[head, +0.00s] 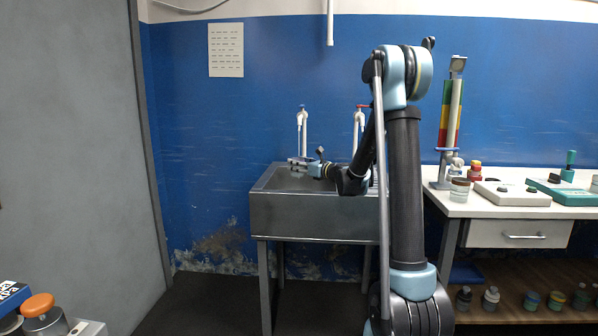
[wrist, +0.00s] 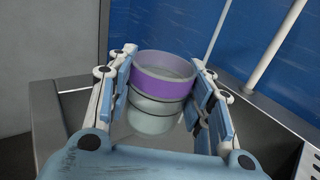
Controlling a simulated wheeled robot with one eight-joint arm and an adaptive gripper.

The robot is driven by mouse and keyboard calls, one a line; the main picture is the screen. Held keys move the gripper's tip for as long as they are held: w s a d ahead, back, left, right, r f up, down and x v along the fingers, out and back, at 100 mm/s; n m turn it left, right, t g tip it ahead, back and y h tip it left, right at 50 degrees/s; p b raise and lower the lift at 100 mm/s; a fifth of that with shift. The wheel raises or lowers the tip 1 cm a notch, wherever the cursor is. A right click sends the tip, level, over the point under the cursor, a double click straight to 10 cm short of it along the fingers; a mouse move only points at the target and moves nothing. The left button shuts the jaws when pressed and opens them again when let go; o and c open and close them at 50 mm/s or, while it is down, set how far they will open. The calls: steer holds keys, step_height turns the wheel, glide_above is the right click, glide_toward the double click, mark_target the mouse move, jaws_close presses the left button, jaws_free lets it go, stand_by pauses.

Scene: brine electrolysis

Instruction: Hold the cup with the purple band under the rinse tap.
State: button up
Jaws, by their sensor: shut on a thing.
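The cup with the purple band (wrist: 163,87) is upright or slightly tilted between the fingers of my gripper (wrist: 166,62) in the wrist view. It has a pale, see-through body below the band. My gripper is shut on it from both sides. In the head view my gripper (head: 299,162) is above the left part of the sink (head: 310,216), close to the foot of the left white tap (head: 302,132). A second white tap (head: 359,130) with a red handle stands to the right, partly behind my arm. Whether the cup is directly under a spout cannot be told.
A white bench (head: 480,208) on the right carries a colour-striped column (head: 450,115), small jars and flat boxes. Several jars stand on the shelf below. A grey panel (head: 75,150) stands on the left. White pipes (wrist: 275,45) run up the blue wall.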

steer(key=s, duration=0.7)
steer(key=shift+a, duration=0.15)
steer(key=shift+s, duration=0.1)
stand_by(0.4)
